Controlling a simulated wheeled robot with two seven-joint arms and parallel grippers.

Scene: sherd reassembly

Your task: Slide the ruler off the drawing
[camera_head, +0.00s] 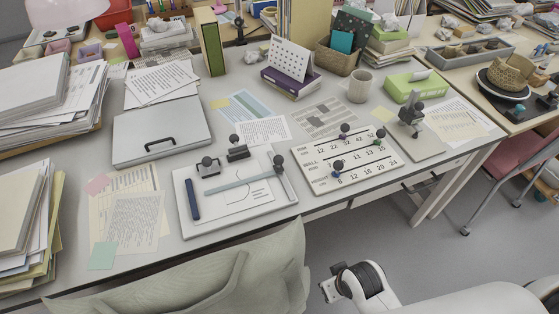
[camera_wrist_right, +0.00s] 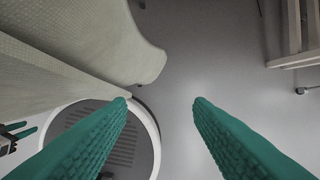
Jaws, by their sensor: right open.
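The ruler (camera_head: 238,184), a long grey-blue strip, lies slantwise across the drawing (camera_head: 245,200), a white sheet with thin curved lines. The sheet is on a pale board (camera_head: 187,222) near the table's front edge. My right gripper (camera_wrist_right: 160,103) is open and empty over the floor, its teal fingers wide apart. In the head view my right arm's end is low, in front of the table and well away from the ruler. Part of my left gripper (camera_wrist_right: 20,134) shows at the left edge of the right wrist view; its opening is unclear.
Black-knobbed weights (camera_head: 208,167) stand around the ruler, and a dark blue stick (camera_head: 193,200) lies to its left. A numbered board (camera_head: 350,175) is to the right, a closed grey case (camera_head: 160,130) behind. A cloth chair back (camera_head: 230,275) stands before the table.

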